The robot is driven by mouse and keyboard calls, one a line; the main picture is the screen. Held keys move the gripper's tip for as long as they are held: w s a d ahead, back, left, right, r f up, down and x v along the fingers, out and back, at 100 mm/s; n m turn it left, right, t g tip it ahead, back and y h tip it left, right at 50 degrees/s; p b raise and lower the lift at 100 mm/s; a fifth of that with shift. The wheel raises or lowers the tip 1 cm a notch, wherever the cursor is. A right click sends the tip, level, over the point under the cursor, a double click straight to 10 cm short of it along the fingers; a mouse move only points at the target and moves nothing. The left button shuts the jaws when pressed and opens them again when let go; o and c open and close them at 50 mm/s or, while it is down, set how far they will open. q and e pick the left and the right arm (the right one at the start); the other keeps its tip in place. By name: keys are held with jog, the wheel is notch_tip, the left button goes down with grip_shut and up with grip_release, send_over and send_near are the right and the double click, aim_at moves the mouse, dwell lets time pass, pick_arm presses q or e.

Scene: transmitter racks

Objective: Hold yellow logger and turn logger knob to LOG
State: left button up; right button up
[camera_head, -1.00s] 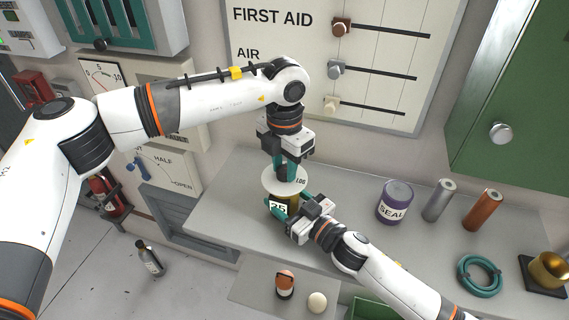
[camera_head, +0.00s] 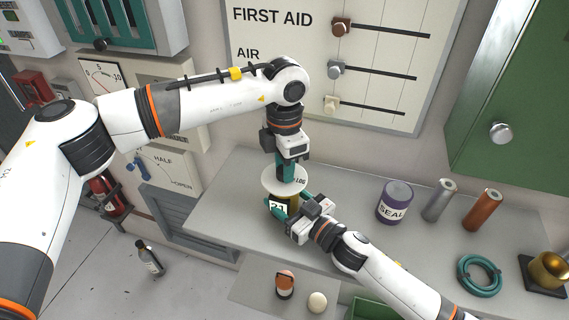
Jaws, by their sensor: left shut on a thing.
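The yellow logger (camera_head: 291,200) stands upright on the grey bench, with a white round top plate (camera_head: 270,182) marked LOG at its right edge. A small display with dark digits shows on its front. My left gripper (camera_head: 288,172) points down from above and is shut on the knob at the middle of the plate; the knob is mostly hidden by the fingers. My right gripper (camera_head: 290,212) comes from the lower right, its teal fingers at the logger's body, one on either side. The logger's body is largely hidden by it.
A purple SEAL can (camera_head: 394,203), a grey cylinder (camera_head: 438,200), a copper cylinder (camera_head: 483,210) and a teal ring (camera_head: 480,276) stand to the right on the bench (camera_head: 225,205). A panel with sliders (camera_head: 380,75) is behind. A bottle (camera_head: 149,258) is on the floor.

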pick_arm(q)
jog(key=shift+a, duration=0.1)
jog(key=o, duration=1)
jog(key=shift+r, duration=0.15)
notch_tip(320, 180, up, 12)
jog(key=shift+f, duration=0.1)
pick_arm(e)
jog(key=o, duration=1.3)
